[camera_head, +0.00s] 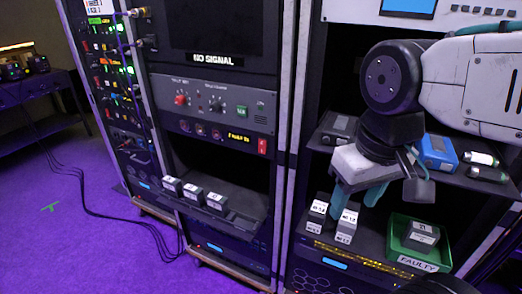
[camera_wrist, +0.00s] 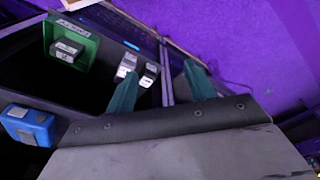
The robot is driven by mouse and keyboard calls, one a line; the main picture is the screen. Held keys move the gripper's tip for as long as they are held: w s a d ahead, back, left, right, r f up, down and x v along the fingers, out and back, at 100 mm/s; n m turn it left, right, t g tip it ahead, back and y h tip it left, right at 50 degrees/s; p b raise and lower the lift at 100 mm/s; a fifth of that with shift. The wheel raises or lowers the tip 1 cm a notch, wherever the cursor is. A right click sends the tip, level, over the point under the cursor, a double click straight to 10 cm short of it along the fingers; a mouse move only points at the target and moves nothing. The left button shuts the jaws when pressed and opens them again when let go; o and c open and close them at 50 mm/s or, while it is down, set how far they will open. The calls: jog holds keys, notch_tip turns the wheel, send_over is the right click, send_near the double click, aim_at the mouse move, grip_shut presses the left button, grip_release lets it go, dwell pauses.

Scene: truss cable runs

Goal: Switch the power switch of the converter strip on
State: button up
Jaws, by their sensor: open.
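A dark strip (camera_head: 225,137) crosses the middle rack under the grey panel, with several round fittings, a small orange display and a red rocker switch (camera_head: 262,146) at its right end. It appears to be the converter strip. The switch's position is too small to tell. My gripper (camera_head: 356,200) is open and empty, with its teal fingers apart. It hangs in front of the right rack, to the right of and lower than the red switch, well away from it. In the wrist view, the fingers of my gripper (camera_wrist: 162,86) point towards small boxes; the strip cannot be made out there.
Grey boxes (camera_head: 347,226) stand on the lower right shelf beside a green "FAULTY" tray (camera_head: 420,264). A blue box (camera_head: 438,152) sits on the shelf above. Several small boxes (camera_head: 192,192) line the middle shelf. Cables trail over the purple floor (camera_head: 60,200) at left.

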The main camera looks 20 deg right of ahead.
jog(key=shift+w+a+f+n+g, duration=0.2)
jog(key=shift+a+f+n+g, duration=0.05)
jog(key=shift+a+f, duration=0.2)
jog(key=shift+w+a+f+n+g, duration=0.15)
jog(key=shift+a+f+n+g, duration=0.1)
jog(key=shift+a+f, duration=0.15)
jog(key=c, duration=1)
jog(key=f, duration=0.1)
jog(key=w+f+n+g+h, duration=0.1)
jog(key=w+a+f+n+h, duration=0.1)
jog(key=shift+f+g, duration=0.2)
jog(key=shift+g, duration=0.2)
grip_shut()
jog(key=w+a+f+n+t+h, duration=0.2)
jog(key=w+f+n+h, duration=0.35)
jog(key=w+h, duration=0.35)
jog(key=w+a+f+t, duration=0.2)
jog(key=w+a+t, duration=0.8)
jog(key=w, duration=0.3)
jog(key=shift+w+t+h, duration=0.15)
jog(key=shift+t+h, duration=0.25)
jog(key=shift+t, duration=0.3)
